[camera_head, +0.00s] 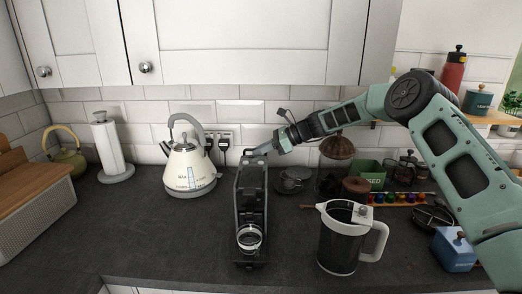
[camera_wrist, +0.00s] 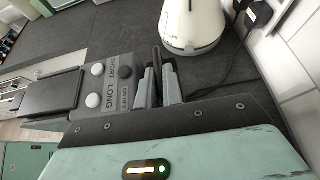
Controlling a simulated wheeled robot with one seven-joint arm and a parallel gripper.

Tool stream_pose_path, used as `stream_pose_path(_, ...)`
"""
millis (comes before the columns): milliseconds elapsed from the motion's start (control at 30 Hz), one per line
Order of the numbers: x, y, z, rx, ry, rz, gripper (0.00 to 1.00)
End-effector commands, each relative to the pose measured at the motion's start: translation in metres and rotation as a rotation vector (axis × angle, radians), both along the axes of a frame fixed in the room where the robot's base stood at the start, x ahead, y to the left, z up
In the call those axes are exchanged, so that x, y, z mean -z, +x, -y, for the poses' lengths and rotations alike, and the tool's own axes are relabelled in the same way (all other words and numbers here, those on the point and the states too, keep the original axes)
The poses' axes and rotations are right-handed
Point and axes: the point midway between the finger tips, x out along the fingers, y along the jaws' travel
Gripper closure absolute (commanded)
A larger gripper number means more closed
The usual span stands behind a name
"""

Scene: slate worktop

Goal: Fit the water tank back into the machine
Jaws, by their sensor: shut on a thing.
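The narrow black coffee machine (camera_head: 250,205) stands upright on the worktop with a small glass cup (camera_head: 249,238) at its front. My gripper (camera_head: 258,151) is at the top rear of the machine. In the wrist view, the gripper (camera_wrist: 160,82) is shut on a thin dark upright piece (camera_wrist: 156,56), which I take to be part of the water tank. The rest of the tank is hidden behind the machine and my fingers, so I cannot tell how it sits.
A cream kettle (camera_head: 188,170) stands left of the machine, near wall sockets and cables. A dark lidded pot (camera_head: 293,180) is close on the right. A white-trimmed jug (camera_head: 340,240) stands front right. The worktop to the front left is clear.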

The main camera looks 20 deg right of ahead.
Motion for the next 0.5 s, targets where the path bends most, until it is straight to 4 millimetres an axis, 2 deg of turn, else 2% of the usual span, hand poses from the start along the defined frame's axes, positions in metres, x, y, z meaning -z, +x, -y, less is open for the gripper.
stream_pose_path(367, -0.0017, 0.0005, -0.0004, 0.000, 0.001, 0.002, 1.00)
stream_pose_path(400, -0.0017, 0.0005, -0.0004, 0.000, 0.001, 0.002, 0.86)
stream_pose_path(467, -0.0017, 0.0004, -0.0003, 0.000, 0.001, 0.002, 0.69)
stream_pose_path(500, -0.0015, 0.0002, -0.0004, 0.000, 0.002, 0.001, 0.66)
